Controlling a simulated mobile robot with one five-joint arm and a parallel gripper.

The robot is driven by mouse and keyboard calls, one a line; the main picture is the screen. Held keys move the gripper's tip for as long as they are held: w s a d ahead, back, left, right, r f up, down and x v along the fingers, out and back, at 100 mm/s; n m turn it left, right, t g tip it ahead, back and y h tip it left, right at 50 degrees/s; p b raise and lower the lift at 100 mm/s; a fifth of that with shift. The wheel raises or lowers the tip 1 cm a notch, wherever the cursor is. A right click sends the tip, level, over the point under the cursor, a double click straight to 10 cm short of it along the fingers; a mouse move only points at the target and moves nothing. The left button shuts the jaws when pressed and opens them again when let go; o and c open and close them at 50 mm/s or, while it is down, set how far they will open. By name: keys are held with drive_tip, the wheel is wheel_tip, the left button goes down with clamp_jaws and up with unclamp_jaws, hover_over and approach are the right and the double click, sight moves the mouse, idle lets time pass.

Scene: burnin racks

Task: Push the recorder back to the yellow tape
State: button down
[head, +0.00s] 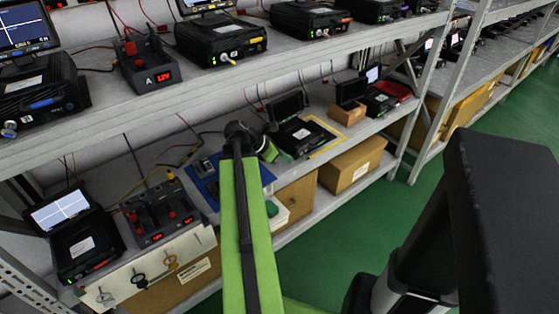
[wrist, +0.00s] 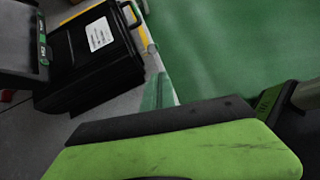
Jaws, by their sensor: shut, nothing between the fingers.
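The recorder (head: 300,137), a black box with a white label and a raised screen, sits on the lower shelf. The yellow tape (head: 331,143) shows on the shelf along its right side, with bare shelf between. In the wrist view the recorder (wrist: 95,55) fills the upper left, with its handle at the right, and a strip of yellow tape (wrist: 137,18) beyond it. My green gripper (head: 268,151) is shut and empty, close to the recorder's left side. In the wrist view my gripper (wrist: 165,125) lies below the recorder; I cannot tell whether they touch.
A blue mat (head: 207,186) lies left of the recorder, partly behind my arm. A small cardboard box (head: 347,114) and another black unit (head: 380,103) stand to its right. The upper shelf (head: 130,100) overhangs. Green floor (head: 330,245) is clear in front.

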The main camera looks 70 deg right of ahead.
sight(307, 160)
drive_tip(key=b+x, duration=0.1)
drive_tip(key=x, duration=0.3)
drive_tip(key=shift+b, duration=0.3)
drive_tip(key=shift+s+d+r+p, duration=0.15)
drive_tip(key=shift+s+d, duration=0.3)
drive_tip(key=shift+s, duration=0.05)
drive_tip(key=shift+s+d+r+p, duration=0.15)
drive_tip(key=shift+s+d+r, duration=0.05)
drive_tip(key=shift+s+d, duration=0.65)
